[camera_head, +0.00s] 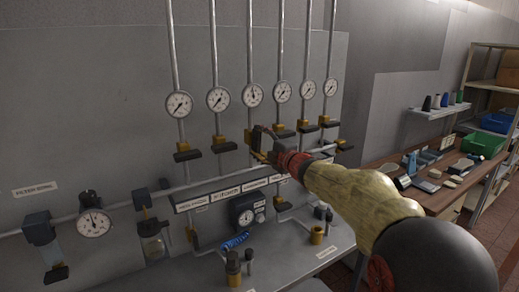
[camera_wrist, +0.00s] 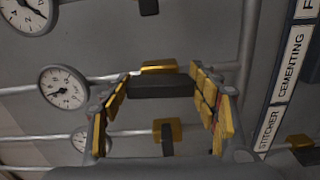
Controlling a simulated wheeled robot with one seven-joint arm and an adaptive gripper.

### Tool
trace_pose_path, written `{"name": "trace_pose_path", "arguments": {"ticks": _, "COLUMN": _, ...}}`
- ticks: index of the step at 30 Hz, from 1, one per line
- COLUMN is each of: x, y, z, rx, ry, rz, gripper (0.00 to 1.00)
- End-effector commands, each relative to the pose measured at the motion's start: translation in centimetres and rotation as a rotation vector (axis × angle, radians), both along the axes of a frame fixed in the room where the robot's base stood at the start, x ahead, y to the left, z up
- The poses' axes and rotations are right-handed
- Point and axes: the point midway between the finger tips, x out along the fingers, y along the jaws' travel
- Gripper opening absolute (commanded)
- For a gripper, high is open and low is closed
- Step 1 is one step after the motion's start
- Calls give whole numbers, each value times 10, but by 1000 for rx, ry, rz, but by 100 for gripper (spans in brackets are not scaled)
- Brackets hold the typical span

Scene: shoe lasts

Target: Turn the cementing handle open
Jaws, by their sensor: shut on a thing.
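The cementing handle (camera_wrist: 161,89) is a dark bar on a yellow valve body (camera_wrist: 159,68). In the wrist view it sits between the two yellow-padded fingers of my gripper (camera_wrist: 165,108), which is shut on it. The bar lies roughly along its pipe, while the handle beside it (camera_wrist: 167,140) lies across its own pipe. A label reading CEMENTING (camera_wrist: 291,65) shows at the right, with STITCHER (camera_wrist: 269,128) below it. In the head view my gripper (camera_head: 259,145) is at the third pipe from the left, and my fingers and wrist largely hide the handle.
Neighbouring valves with dark handles (camera_head: 187,155) stand close on both sides. Round gauges (camera_head: 253,95) hang above on vertical pipes, and a horizontal pipe (camera_head: 175,190) runs below. A grey bench (camera_head: 290,258) holds small fittings. A workbench with tools (camera_head: 440,190) is at the right.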

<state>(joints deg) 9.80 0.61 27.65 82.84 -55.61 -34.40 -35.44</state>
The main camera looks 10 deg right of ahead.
Motion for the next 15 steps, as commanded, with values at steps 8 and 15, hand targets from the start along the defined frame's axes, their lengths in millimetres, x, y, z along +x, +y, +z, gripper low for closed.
{"name": "trace_pose_path", "arguments": {"ticks": 8, "x": 0, "y": 0, "z": -2, "rx": -74, "ry": -22, "rz": 1, "gripper": 35}}
{"name": "trace_pose_path", "arguments": {"ticks": 15, "x": 0, "y": 1, "z": -1, "rx": -87, "ry": -25, "rz": 1, "gripper": 35}}
